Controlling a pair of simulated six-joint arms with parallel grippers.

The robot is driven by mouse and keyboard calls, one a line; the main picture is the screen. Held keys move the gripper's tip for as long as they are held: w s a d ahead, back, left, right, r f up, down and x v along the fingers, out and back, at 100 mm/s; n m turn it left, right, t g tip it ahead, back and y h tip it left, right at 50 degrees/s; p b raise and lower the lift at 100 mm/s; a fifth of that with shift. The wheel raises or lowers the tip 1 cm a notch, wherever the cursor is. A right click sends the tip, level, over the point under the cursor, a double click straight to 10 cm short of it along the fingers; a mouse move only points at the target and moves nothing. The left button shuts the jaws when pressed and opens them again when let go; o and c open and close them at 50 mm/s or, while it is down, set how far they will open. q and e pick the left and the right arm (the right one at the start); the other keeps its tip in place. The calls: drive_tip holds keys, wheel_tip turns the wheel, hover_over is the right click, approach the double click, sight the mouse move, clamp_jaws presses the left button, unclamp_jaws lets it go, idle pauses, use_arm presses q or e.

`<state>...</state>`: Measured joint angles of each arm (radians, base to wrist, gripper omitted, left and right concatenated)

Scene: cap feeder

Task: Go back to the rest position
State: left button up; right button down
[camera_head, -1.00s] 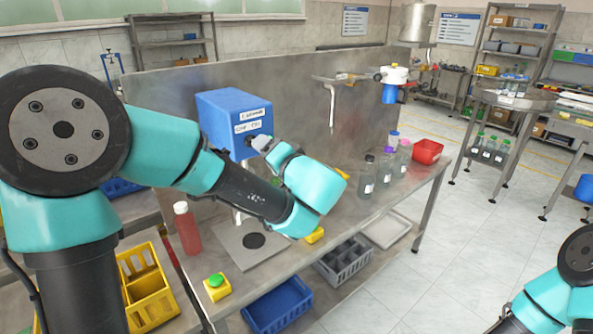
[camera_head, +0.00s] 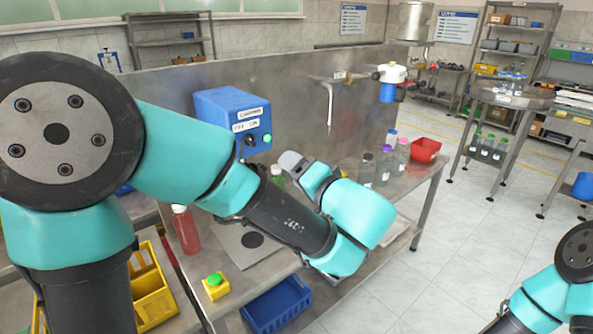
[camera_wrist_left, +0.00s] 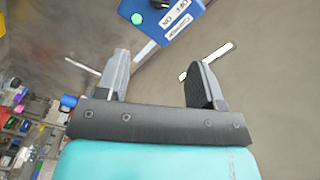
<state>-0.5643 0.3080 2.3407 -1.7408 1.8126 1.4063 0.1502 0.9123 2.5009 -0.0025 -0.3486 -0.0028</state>
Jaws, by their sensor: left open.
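My left gripper (camera_head: 291,163) is in front of the blue control box (camera_head: 232,119), to the lower right of its knob and apart from it. In the left wrist view my left gripper (camera_wrist_left: 160,82) has its two fingers spread with nothing between them. The control box (camera_wrist_left: 172,16) is at the top of that view, beyond the fingertips, with a lit green button. The box's dark knob (camera_head: 250,140) shows in the head view. My right arm shows at the lower right, but its gripper is out of view.
On the steel bench stand a red bottle (camera_head: 186,230), several capped bottles (camera_head: 384,165) and a red bin (camera_head: 425,150). A yellow box with a green button (camera_head: 216,286) sits at the front edge. A blue crate (camera_head: 277,305) is below. A steel panel (camera_head: 300,95) stands behind.

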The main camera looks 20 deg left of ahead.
use_arm(q)
drive_tip(key=shift+f, duration=0.1)
drive_tip(key=s+a+f+m+g+h, duration=0.1)
drive_tip(key=a+f+m+g+h, duration=0.2)
drive_tip(key=f, duration=0.9)
drive_tip(key=a+f+m+g+h, duration=0.1)
drive_tip(key=a+f+g+h, duration=0.3)
drive_tip(key=f, duration=0.8)
drive_tip(key=s+d+f+n+g+h, duration=0.1)
drive_tip(key=s+f+n+h, duration=0.2)
drive_tip(key=f, duration=1.2)
drive_tip(key=s+d+f+n+g+h, duration=0.1)
drive_tip(key=s+f+n+h, duration=0.2)
drive_tip(key=s+f+h, duration=0.5)
wheel_tip(320, 180, down, 8)
drive_tip(key=shift+s+r+h, duration=0.1)
drive_tip(key=shift+s+h, duration=0.3)
drive_tip(key=shift+s, duration=0.5)
